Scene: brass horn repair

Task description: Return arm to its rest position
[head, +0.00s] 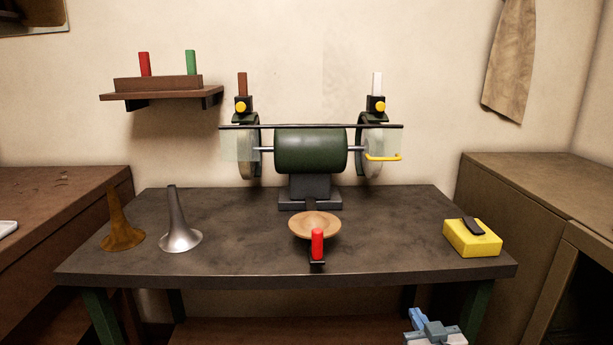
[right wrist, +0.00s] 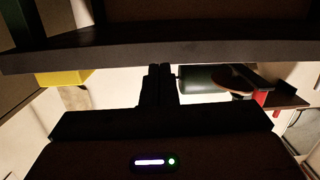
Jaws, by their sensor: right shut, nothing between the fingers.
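My right gripper (head: 435,329) shows at the bottom edge of the head view, low in front of the bench's right part. It is shut and empty. In the right wrist view its two dark fingers (right wrist: 158,84) stand close together, with nothing held. It is apart from the things on the bench top. My left gripper is not in the head view. The workbench (head: 240,275) carries a green buffing machine (head: 311,151) at its back middle. A brown horn bell (head: 123,227) and a silver horn bell (head: 180,225) stand upright on its left side.
A shallow copper-coloured bowl (head: 315,222) sits behind a red lever (head: 317,243) at the front edge. A yellow box (head: 472,239) with a black top piece lies at the right. Side cabinets (head: 550,180) flank the bench. A wall shelf (head: 160,95) holds red and green sticks.

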